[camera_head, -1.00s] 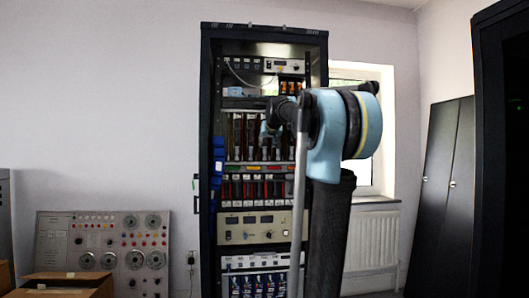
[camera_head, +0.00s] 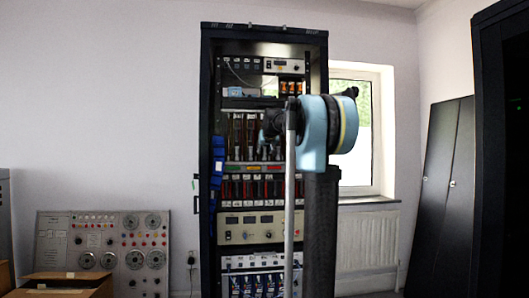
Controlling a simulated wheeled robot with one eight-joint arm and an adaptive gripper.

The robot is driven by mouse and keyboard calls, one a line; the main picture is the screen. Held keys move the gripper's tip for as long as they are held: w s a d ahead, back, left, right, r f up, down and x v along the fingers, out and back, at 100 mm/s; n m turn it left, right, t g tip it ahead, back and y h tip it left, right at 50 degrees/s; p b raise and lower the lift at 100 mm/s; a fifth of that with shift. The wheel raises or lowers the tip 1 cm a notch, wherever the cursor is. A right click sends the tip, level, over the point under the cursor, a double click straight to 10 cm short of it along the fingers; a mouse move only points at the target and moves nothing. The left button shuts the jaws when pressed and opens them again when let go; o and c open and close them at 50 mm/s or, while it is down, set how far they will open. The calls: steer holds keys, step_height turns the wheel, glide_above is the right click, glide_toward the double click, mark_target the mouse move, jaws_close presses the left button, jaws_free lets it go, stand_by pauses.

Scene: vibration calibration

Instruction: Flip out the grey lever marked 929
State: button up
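A tall dark equipment rack (camera_head: 206,120) stands open in the middle of the view. It holds rows of dark and reddish upright parts (camera_head: 237,130), with small label strips below them. I cannot make out the number 929 or pick out the grey lever at this size. My gripper (camera_head: 264,138) is small and dark, in front of the upper row of upright parts, right of the rack's centre. My arm hides part of the rack's right side. Whether the gripper touches anything, and whether its fingers are open, I cannot tell.
A grey control panel with dials (camera_head: 103,245) stands at the lower left, behind brown boxes (camera_head: 70,283). A window (camera_head: 360,110) and a radiator (camera_head: 367,240) are right of the rack. Dark panels (camera_head: 440,200) lean against the right wall.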

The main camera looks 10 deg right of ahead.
mark_target(265, 151)
jaws_close()
steer(key=shift+s, duration=0.1)
steer(key=s+t, duration=0.1)
steer(key=t, duration=0.1)
steer(key=s+f+t, duration=0.1)
steer(key=t, duration=0.1)
steer(key=shift+f, duration=0.2)
steer(key=t, duration=0.1)
steer(key=f+t, duration=0.1)
steer(key=s+t, duration=0.1)
steer(key=t, duration=0.1)
steer(key=shift+f, duration=0.25)
steer(key=shift+s+f+t, duration=0.2)
steer(key=shift+f+t, duration=0.3)
steer(key=shift+t, duration=0.5)
steer(key=shift+s+f+t, duration=0.15)
steer(key=shift+f+t, duration=0.35)
steer(key=shift+t, duration=0.5)
